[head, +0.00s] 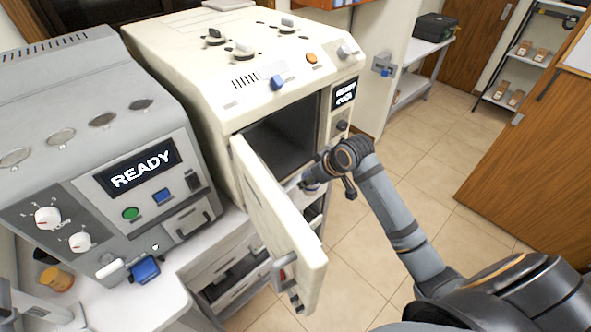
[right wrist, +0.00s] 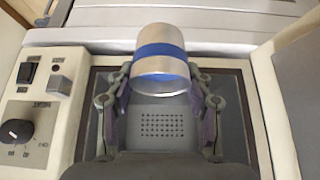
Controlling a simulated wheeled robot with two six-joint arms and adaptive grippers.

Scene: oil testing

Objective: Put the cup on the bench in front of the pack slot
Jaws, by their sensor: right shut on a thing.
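The cup (right wrist: 160,62) is a silver metal cylinder with a blue band. In the right wrist view my right gripper (right wrist: 159,82) is shut around it, with a finger on each side. Behind the cup is the grey inside of a chamber with a perforated plate (right wrist: 161,124). In the head view my right gripper (head: 311,183) is by the chamber opening of the cream machine (head: 205,65), mostly hidden behind its open door (head: 277,222); the cup cannot be made out there. The white bench (head: 150,308) shows at the lower left. I cannot single out the pack slot. My left gripper is not in view.
The open door stands out between the bench and my right arm. A grey machine (head: 120,150) reading READY stands on the left, with a blue lever (head: 145,269) low on its front. An amber jar (head: 57,279) is at the lower left. Tiled floor (head: 420,190) is clear on the right.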

